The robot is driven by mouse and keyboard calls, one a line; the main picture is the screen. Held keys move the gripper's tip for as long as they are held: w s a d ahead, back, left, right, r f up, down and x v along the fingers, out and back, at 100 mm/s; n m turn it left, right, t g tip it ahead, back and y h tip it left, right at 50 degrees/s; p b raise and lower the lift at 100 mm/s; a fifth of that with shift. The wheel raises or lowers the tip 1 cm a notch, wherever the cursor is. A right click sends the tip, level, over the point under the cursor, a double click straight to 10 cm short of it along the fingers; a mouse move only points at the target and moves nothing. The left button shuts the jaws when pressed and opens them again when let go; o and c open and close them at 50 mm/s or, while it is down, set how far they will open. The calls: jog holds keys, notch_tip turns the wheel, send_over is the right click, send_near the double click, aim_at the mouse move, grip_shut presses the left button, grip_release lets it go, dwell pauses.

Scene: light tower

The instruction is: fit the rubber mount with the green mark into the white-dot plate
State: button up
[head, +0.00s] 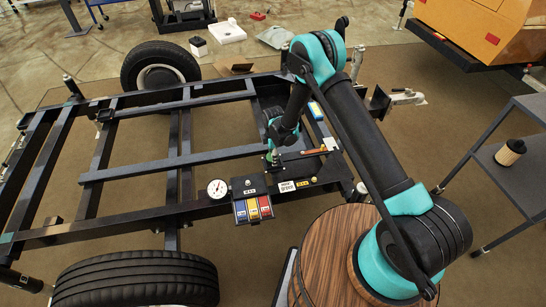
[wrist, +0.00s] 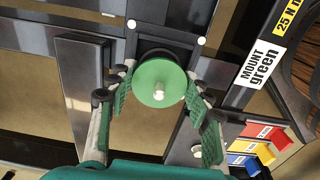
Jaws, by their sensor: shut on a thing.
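The rubber mount (wrist: 160,82) shows in the wrist view as a round green disc with a pale stud at its centre and a dark body behind it. My gripper (wrist: 159,76) has its green pads shut on the mount's sides. In the head view my gripper (head: 272,156) points down over the trailer frame, and the mount cannot be made out there. A dark plate (wrist: 165,30) with white dots lies behind the mount in the wrist view. The mount overlaps the plate, hiding part of it; whether they touch I cannot tell.
A label reading "MOUNT green" (wrist: 262,63) is on the frame beside the plate. Red, yellow and blue bins (head: 253,210) and a round gauge (head: 217,188) sit at the frame's near side. A grey shelf (head: 500,165) stands at right.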

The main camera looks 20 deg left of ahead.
jog(key=o, duration=1.3)
jog(key=shift+f, duration=0.15)
notch_tip(320, 180, up, 12)
jog(key=shift+r, duration=0.2)
